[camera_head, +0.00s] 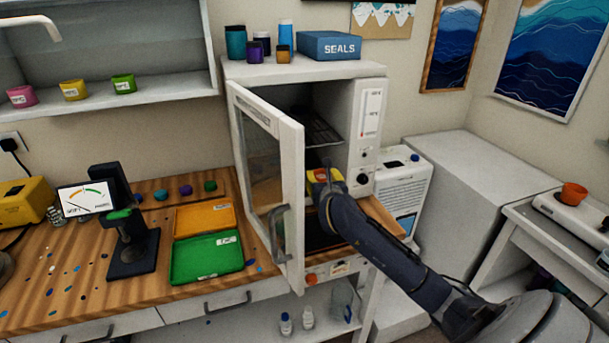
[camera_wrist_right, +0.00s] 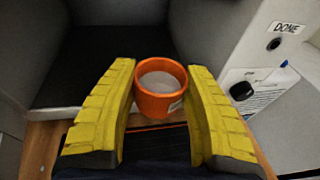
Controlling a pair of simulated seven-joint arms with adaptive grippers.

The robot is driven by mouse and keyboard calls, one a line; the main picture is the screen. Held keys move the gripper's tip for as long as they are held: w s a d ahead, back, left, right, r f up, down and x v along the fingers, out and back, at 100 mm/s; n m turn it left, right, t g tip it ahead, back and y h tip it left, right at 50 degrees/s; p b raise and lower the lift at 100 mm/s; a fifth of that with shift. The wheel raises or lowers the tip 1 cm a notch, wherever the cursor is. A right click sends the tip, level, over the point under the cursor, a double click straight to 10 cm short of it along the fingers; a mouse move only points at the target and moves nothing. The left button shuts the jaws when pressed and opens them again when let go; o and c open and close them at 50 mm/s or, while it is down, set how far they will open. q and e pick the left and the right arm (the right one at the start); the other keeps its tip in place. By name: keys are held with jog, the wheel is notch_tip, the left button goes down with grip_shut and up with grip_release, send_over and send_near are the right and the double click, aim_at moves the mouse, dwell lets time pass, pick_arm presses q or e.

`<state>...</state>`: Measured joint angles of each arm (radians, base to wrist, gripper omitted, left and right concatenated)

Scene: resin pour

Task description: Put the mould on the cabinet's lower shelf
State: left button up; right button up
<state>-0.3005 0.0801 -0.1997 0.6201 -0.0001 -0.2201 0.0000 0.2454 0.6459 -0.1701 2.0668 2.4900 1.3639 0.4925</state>
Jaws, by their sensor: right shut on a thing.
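The cabinet (camera_head: 352,130) is a white box on the bench with its door (camera_head: 292,200) swung open to the left. A wire shelf (camera_head: 318,130) shows in its upper part, and a dark lower shelf shows in the right wrist view (camera_wrist_right: 90,60). My right gripper (camera_head: 324,178) is at the cabinet's open front, below the wire shelf level. In the right wrist view its yellow fingers are shut on the mould (camera_wrist_right: 160,100), an orange cup with pale contents, held upright. In the head view the mould is mostly hidden by the gripper. My left gripper is out of view.
The open door stands close to the left of my right arm. A green tray (camera_head: 205,260) and an orange tray (camera_head: 190,222) lie on the bench. Another orange cup (camera_head: 573,194) sits on a white device at the right. A blue box (camera_head: 330,46) stands on the cabinet top.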

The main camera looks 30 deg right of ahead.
jog(key=x, duration=0.4)
jog(key=w+a+x, duration=0.1)
jog(key=x, duration=0.3)
jog(key=a+r+x, duration=0.1)
jog(key=x, duration=0.4)
jog(key=shift+w+a, duration=0.1)
jog(key=shift+w, duration=0.15)
jog(key=shift+f, duration=2.25)
jog(key=shift+w+f, duration=0.2)
jog(key=shift+f, duration=0.35)
jog(key=shift+f, duration=0.2)
jog(key=o, duration=1.2)
jog(key=shift+r, duration=0.2)
jog(key=v, duration=1.2)
jog(key=shift+r, duration=0.1)
